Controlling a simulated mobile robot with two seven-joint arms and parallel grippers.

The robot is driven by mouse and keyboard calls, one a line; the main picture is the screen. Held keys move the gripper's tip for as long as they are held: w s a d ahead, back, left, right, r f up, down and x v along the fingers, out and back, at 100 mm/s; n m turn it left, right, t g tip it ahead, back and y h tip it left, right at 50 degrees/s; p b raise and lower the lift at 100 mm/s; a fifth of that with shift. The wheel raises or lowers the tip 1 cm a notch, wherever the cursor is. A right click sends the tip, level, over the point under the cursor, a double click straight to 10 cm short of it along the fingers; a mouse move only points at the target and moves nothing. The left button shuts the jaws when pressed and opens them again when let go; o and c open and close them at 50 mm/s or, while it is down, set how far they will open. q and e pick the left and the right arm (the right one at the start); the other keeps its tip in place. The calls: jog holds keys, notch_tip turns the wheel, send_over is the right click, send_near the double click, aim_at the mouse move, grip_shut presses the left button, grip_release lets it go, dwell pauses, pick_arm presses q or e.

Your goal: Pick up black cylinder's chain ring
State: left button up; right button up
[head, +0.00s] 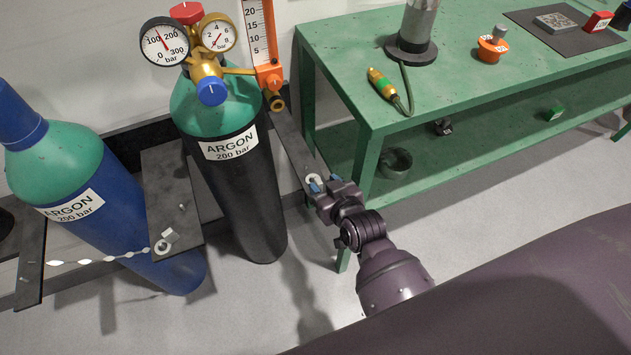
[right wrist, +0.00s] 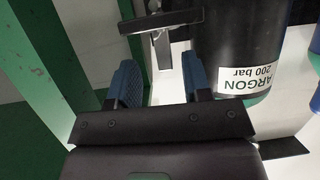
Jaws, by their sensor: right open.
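In the right wrist view, a grey metal piece (right wrist: 162,48) shows between and beyond the open fingers. No chain is visible across the black cylinder. My left gripper is out of view.
A blue cylinder (head: 120,215) leans at the left, with a pale chain (head: 95,260) across it and a ring (head: 162,246) at its bracket. The green bench (head: 460,80) stands close right of my gripper. A gauge regulator (head: 205,65) tops the black cylinder.

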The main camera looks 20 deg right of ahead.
aim_at(317, 178)
jog(key=shift+w+a, duration=0.1)
jog(key=shift+w, duration=0.15)
jog(key=x, duration=0.2)
jog(key=b+x, duration=0.1)
jog(key=x, duration=0.1)
jog(key=shift+a+r, duration=0.25)
jog(key=shift+w, duration=0.45)
jog(key=c, duration=0.7)
grip_shut()
